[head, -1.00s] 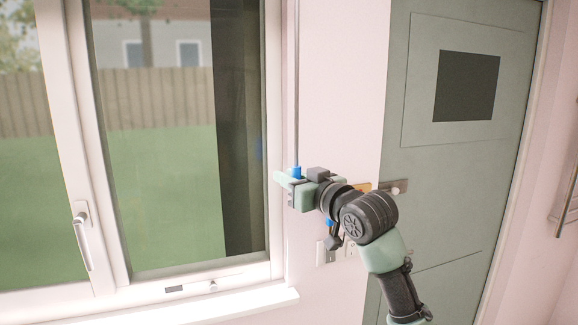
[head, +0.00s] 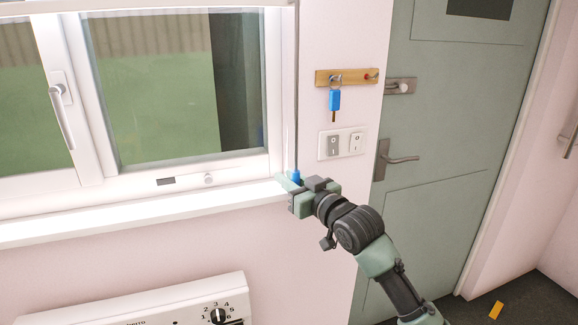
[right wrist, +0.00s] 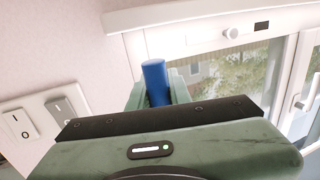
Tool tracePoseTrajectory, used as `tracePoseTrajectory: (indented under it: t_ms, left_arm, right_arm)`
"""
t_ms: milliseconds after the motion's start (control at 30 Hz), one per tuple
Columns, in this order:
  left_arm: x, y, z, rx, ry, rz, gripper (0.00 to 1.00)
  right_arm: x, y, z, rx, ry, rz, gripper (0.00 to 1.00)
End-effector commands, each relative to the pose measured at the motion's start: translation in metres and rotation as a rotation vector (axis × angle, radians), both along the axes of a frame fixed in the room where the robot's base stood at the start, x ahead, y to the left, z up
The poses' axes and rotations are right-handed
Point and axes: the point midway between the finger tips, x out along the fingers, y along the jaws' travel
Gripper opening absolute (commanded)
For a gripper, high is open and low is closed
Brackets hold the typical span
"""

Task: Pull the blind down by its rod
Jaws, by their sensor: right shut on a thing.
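The blind's pale bottom edge (head: 150,4) crosses the window at the very top of the head view. A thin grey rod (head: 297,100) hangs along the window's right side and ends in a blue grip (head: 295,177). My right gripper (head: 293,186) is shut on the blue grip, at about sill height, just right of the sill's end. In the right wrist view the blue grip (right wrist: 155,80) stands between the fingers (right wrist: 160,92). My left gripper is not in view.
The window sill (head: 140,212) lies left of my right gripper. Light switches (head: 341,144) and a key rack (head: 345,77) are on the wall above it. A green door (head: 455,150) stands right. A white appliance (head: 140,300) is at lower left.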

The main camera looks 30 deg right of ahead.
Motion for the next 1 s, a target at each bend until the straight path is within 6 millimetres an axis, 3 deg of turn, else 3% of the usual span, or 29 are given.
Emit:
tracePoseTrajectory:
  t_ms: [33, 200, 633, 667, 700, 1000]
  left_arm:
    - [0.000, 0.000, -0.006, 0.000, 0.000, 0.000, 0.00]
    - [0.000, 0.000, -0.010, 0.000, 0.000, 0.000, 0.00]
    - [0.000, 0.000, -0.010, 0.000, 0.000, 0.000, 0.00]
    - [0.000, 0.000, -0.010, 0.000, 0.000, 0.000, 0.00]
    - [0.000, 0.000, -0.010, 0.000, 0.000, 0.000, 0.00]
    - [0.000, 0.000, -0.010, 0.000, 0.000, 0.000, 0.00]
  right_arm:
    - [0.000, 0.000, -0.012, 0.001, 0.007, 0.000, 0.00]
    - [0.000, 0.000, -0.022, 0.001, 0.004, 0.000, 0.00]
    - [0.000, 0.000, -0.024, 0.001, 0.004, 0.000, 0.00]
    - [0.000, 0.000, -0.024, 0.001, 0.003, 0.000, 0.27]
    - [0.000, 0.000, -0.024, 0.001, 0.003, 0.000, 0.39]
    - [0.000, 0.000, -0.023, 0.000, 0.001, 0.000, 0.41]
